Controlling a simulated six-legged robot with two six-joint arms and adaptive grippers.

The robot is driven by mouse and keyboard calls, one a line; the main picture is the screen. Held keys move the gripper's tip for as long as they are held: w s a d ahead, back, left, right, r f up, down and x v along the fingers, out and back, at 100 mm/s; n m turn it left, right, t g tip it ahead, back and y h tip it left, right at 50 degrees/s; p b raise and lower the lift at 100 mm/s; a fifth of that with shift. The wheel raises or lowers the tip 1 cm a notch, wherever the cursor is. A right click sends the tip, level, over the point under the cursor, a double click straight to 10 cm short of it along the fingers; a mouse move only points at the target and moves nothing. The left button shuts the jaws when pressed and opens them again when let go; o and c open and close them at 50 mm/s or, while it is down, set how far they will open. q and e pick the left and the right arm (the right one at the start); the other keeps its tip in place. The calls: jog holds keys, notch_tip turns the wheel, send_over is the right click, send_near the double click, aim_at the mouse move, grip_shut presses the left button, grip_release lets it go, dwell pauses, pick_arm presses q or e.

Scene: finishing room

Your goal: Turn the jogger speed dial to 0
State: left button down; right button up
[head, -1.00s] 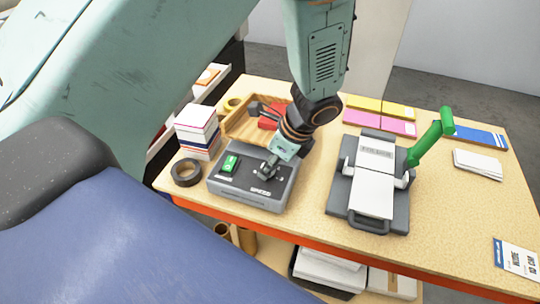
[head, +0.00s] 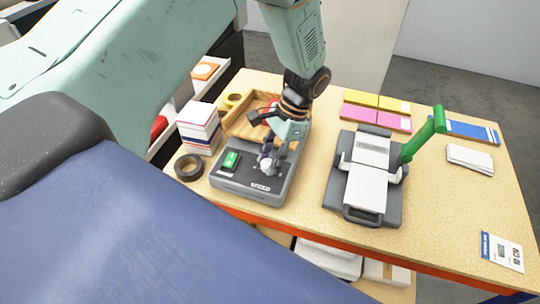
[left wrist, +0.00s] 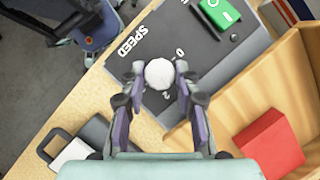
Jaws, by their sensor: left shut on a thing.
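The grey jogger control box (head: 230,187) stands at the front left of the table, with the word SPEED on its front part. Its dial, a pale round knob (left wrist: 159,74), sits between my left gripper's fingertips in the left wrist view. A 0 and a 2 are printed near the knob; its pointer mark cannot be made out. My left gripper (head: 268,163) reaches down onto the box, and its fingers (left wrist: 160,78) are shut on the dial from both sides. A green switch (head: 231,160) is on the same box. My right gripper is not in view.
A wooden tray (head: 240,125) with a red item lies right behind the box. A card stack (head: 198,128) and a black tape roll (head: 188,168) stand at left. A grey press with a green lever (head: 424,135) stands at right.

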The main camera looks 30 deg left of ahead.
pick_arm(q)
jog(key=n+h, duration=0.1)
jog(key=n, duration=0.2)
jog(key=n+h+p, duration=0.1)
jog(key=n, duration=0.1)
jog(key=shift+a+n+g, duration=0.15)
jog(key=shift+n+g, duration=0.25)
jog(key=n+h+p, duration=0.1)
jog(key=n+h, duration=0.1)
jog(key=n, duration=0.2)
jog(key=shift+a, duration=0.15)
jog(key=n+t+h+p, duration=0.1)
jog(key=n, duration=0.3)
jog(key=shift+s+a, duration=0.1)
jog(key=shift+n+t+h, duration=0.5)
jog(key=shift+n, duration=1.2)
jog(key=c, duration=1)
grip_release()
